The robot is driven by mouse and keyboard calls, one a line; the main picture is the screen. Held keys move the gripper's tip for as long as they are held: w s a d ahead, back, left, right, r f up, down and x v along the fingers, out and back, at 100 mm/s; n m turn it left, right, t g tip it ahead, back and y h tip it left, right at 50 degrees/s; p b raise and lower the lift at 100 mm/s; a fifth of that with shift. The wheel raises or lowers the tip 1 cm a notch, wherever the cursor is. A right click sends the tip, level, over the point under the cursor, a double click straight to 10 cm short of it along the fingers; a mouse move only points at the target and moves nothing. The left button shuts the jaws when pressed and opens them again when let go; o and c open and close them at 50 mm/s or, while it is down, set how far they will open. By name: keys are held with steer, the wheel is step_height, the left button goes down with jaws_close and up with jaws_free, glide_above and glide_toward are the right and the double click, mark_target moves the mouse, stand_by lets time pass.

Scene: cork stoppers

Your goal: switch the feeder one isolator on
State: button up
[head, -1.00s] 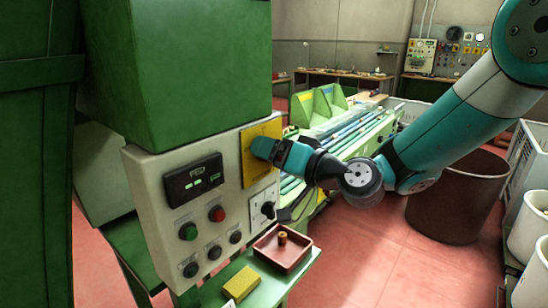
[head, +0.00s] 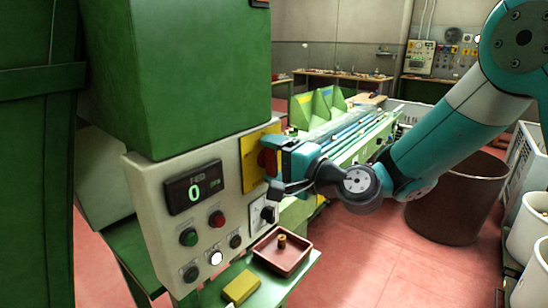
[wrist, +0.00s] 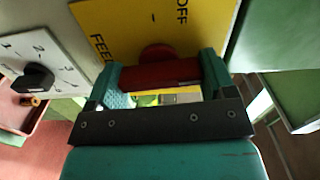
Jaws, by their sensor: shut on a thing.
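The feeder isolator is a red handle (head: 266,161) on a yellow plate (head: 249,165), on the right part of the grey control panel. In the wrist view the red handle (wrist: 160,76) lies crosswise between my two teal fingers, with its round red hub just beyond. My gripper (wrist: 160,80) is shut on the handle. The yellow plate there (wrist: 130,25) shows "OFF" at the top and part of "FEED" at the left. In the head view my gripper (head: 270,160) covers part of the handle and plate. The rest of the plate's lettering is hidden.
The panel has a lit display (head: 194,187) reading 0, a green button (head: 188,237), a red button (head: 217,219), a lit white button (head: 216,258) and a black dial (head: 267,214). Below are a brown tray (head: 272,262) and a yellow block (head: 240,287).

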steer(key=shift+m, duration=0.6)
steer(key=o, duration=0.9)
steer(key=shift+d, duration=0.1)
steer(key=shift+s+d+f, duration=0.15)
steer(key=shift+s+d, duration=0.05)
steer(key=shift+d, duration=0.05)
steer(key=b+v, duration=0.8)
steer(key=v, duration=0.8)
steer(key=shift+s+d, duration=0.25)
